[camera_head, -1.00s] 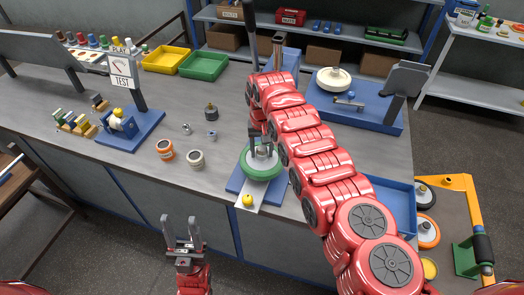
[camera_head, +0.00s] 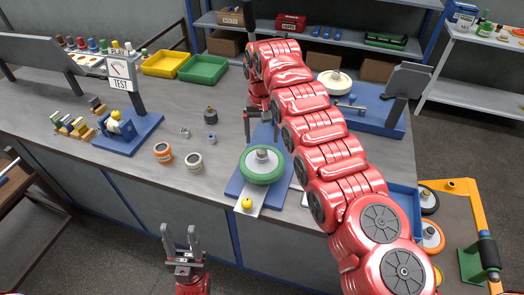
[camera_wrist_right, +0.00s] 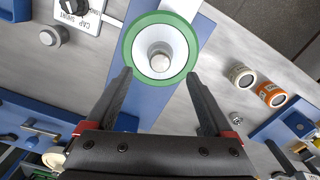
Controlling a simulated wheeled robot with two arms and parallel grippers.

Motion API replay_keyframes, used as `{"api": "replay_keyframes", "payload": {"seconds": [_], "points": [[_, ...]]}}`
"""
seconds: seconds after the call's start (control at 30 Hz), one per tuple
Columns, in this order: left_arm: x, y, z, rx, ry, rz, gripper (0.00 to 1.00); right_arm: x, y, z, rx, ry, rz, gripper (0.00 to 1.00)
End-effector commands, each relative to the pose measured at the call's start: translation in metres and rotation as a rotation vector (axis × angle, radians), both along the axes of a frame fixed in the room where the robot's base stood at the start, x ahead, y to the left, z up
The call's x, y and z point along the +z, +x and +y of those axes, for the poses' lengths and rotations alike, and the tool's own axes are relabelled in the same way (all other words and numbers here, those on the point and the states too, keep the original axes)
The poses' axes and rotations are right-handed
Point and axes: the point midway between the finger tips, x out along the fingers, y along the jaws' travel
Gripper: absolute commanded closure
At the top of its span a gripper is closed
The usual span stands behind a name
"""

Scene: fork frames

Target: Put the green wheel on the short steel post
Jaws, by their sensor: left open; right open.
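The green wheel (camera_head: 262,179) lies flat on a blue base plate (camera_head: 237,186) on the bench; it has a pale face inside a green rim. The short steel post (camera_head: 262,155) shows at the wheel's centre, with the wheel around it. In the right wrist view the green wheel (camera_wrist_right: 130,45) is ahead of my fingers, with the steel post (camera_wrist_right: 160,62) in its hub. My right gripper (camera_wrist_right: 158,76) is open and empty, beside the wheel and apart from it. My left gripper (camera_head: 181,240) is open and empty in front of the bench.
A yellow ball (camera_head: 247,203) is at the plate's front end. An orange-banded roll (camera_head: 163,153) and a cream roll (camera_head: 195,161) stand left of the wheel. A blue fixture with a white wheel (camera_head: 335,82) stands at the back right.

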Motion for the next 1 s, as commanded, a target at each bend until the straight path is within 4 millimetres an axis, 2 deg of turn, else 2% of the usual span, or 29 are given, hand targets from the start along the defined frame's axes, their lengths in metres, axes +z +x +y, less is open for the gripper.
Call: {"api": "replay_keyframes", "payload": {"seconds": [0.13,0.23,0.37,0.87,1.0], "points": [[-0.004,0.000,0.000,0.000,0.000,-0.001,0.50,0.020,-0.001,0.002,0.002,0.003,0.000,0.14],[0.015,0.000,0.000,0.000,0.000,-0.001,0.50,0.038,-0.001,0.002,0.001,0.002,0.002,0.14],[0.019,0.000,0.000,0.000,0.000,-0.001,0.50,0.043,-0.001,0.001,0.000,0.001,0.002,0.14],[0.019,0.000,0.000,0.000,0.000,-0.001,0.50,0.043,-0.001,0.000,0.000,0.001,0.002,0.14],[0.037,0.000,0.000,0.000,0.000,-0.001,0.50,0.062,0.000,0.000,0.000,0.001,0.001,0.14]]}}
